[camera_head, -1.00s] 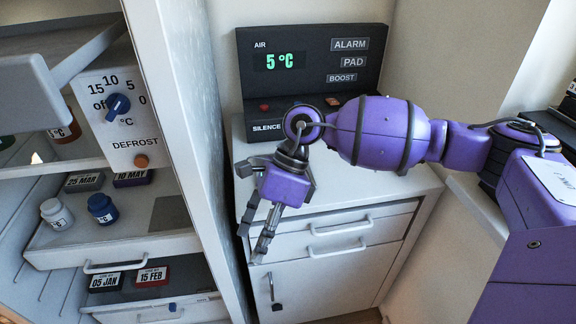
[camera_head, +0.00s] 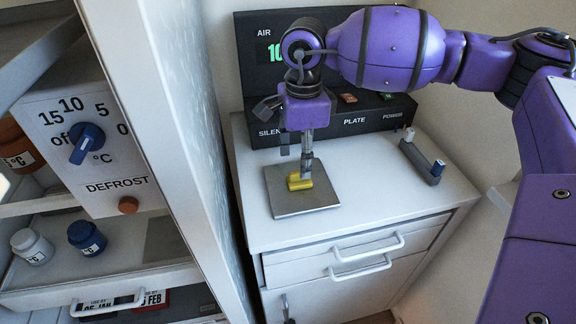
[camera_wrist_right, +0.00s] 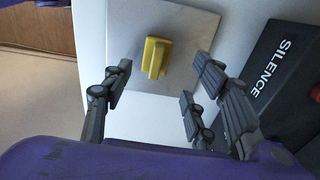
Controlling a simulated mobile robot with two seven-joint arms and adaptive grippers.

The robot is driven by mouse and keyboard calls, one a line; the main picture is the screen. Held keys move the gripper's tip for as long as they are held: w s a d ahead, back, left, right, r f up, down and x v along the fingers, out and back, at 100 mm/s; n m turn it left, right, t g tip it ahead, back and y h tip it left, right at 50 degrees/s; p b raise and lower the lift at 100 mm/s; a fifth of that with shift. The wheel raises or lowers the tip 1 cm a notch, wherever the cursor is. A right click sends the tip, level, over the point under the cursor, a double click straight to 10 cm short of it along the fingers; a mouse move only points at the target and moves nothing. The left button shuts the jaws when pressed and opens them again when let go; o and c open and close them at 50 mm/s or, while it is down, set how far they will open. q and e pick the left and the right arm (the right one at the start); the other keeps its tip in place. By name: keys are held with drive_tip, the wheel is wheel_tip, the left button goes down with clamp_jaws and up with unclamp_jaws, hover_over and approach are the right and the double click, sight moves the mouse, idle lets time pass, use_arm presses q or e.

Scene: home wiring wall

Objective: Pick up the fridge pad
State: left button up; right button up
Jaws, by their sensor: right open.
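A yellow block with a raised grip (camera_head: 299,182), which I take for the fridge pad, sits on a square grey metal plate (camera_head: 318,203) on the white cabinet top. It also shows in the right wrist view (camera_wrist_right: 157,57), ahead of and between the fingers. My right gripper (camera_head: 301,170) points down just above and behind the yellow block. In the right wrist view its fingers (camera_wrist_right: 163,78) are spread apart with nothing between the tips. My left gripper is not in view.
A black panel (camera_head: 360,122) with a partly hidden green display stands behind the plate. A small grey holder (camera_head: 422,163) is at right on the cabinet top (camera_head: 385,195).

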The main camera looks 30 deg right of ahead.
sight(299, 178)
drive_tip(key=f, duration=0.5)
drive_tip(key=shift+s+a, duration=0.15)
drive_tip(key=shift+s, duration=0.1)
drive_tip(key=c, duration=1)
